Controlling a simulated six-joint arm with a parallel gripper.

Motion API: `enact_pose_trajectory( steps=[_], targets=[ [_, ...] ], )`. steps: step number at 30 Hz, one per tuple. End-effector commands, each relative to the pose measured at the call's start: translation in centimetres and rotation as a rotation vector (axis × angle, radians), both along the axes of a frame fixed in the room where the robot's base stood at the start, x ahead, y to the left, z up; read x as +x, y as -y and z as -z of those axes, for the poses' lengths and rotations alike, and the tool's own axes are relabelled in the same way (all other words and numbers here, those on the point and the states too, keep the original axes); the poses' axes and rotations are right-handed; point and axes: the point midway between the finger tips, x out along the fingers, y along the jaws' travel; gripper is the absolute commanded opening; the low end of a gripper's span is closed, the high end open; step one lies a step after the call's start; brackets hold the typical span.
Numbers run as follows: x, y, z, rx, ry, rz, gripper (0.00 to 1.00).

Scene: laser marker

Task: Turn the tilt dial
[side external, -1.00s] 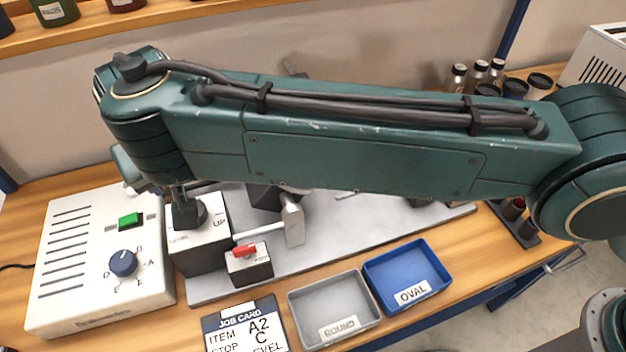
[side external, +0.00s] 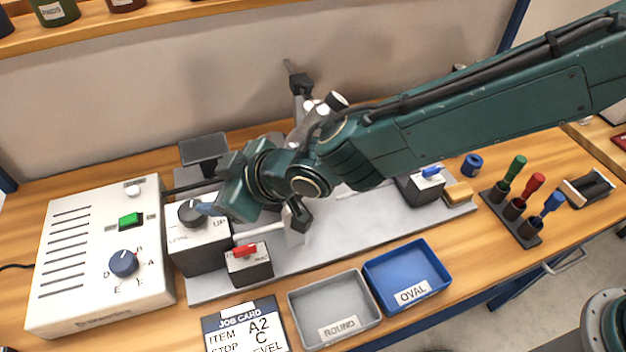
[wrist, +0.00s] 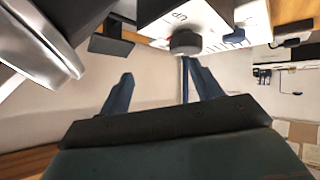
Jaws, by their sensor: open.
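The tilt dial (side external: 190,213) is a dark round knob on top of a white-and-grey box (side external: 200,250) marked LEVEL and UP. My gripper (side external: 207,209) comes in from the right, with a blue-grey fingertip close beside the dial. I cannot tell from the side whether it touches. In the wrist view my gripper (wrist: 162,78) is open, with nothing between its fingers. There the dial (wrist: 186,42) lies beyond the right fingertip, off to the right of the gap between the fingers. UP is readable beside it.
A white control unit (side external: 75,290) with a blue lettered knob (side external: 123,263) and green button stands left. A red-switch box (side external: 249,267) stands in front of the dial box. A job card (side external: 243,325), grey tray (side external: 333,308) and blue tray (side external: 407,276) lie in front.

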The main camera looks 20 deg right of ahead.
Motion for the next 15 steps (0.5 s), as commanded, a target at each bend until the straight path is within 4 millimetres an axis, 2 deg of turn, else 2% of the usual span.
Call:
enact_pose_trajectory(
  steps=[9,15],
  targets=[
    [-4.6,3.4,0.2,0.186,0.007,-0.096,0.64],
    [-6.7,5.2,-0.5,0.281,0.007,-0.106,0.64]
  ],
)
